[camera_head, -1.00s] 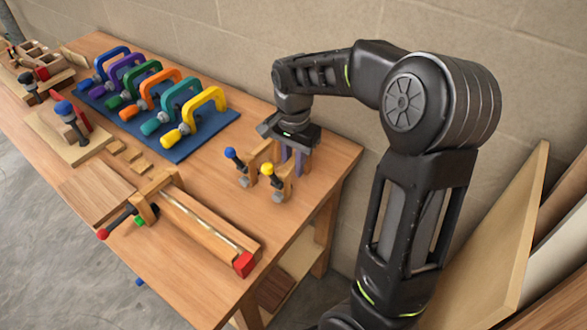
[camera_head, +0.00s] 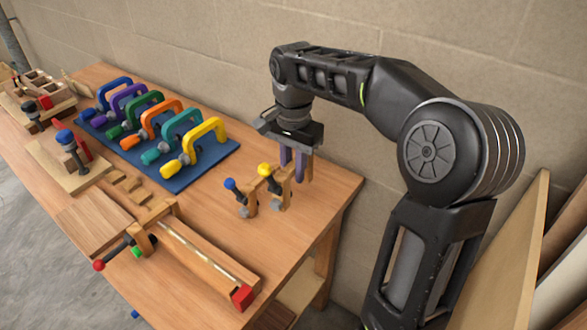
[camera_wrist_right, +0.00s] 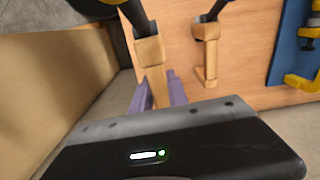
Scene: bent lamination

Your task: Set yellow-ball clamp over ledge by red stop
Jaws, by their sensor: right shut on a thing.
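The yellow-ball clamp (camera_head: 283,188) is a small wooden clamp with a dark handle and a yellow ball. My right gripper (camera_head: 293,172) is shut on its wooden body with purple fingers, seeming to hold it just above the table's right end. In the right wrist view the clamp's wooden body (camera_wrist_right: 150,55) is between the fingers (camera_wrist_right: 158,92), its ball mostly cut off at the top edge. The ledge (camera_head: 205,257) runs along the wooden form at the table's front. The red stop (camera_head: 242,297) sits at its right end. My left gripper is not in view.
A blue-ball clamp (camera_head: 250,200) stands close beside the held one. A red-ball clamp (camera_head: 146,238) sits across the form's left end. Coloured C-clamps lie on a blue board (camera_head: 180,172) behind. Bare tabletop (camera_head: 205,205) lies between the blue-ball clamp and the form.

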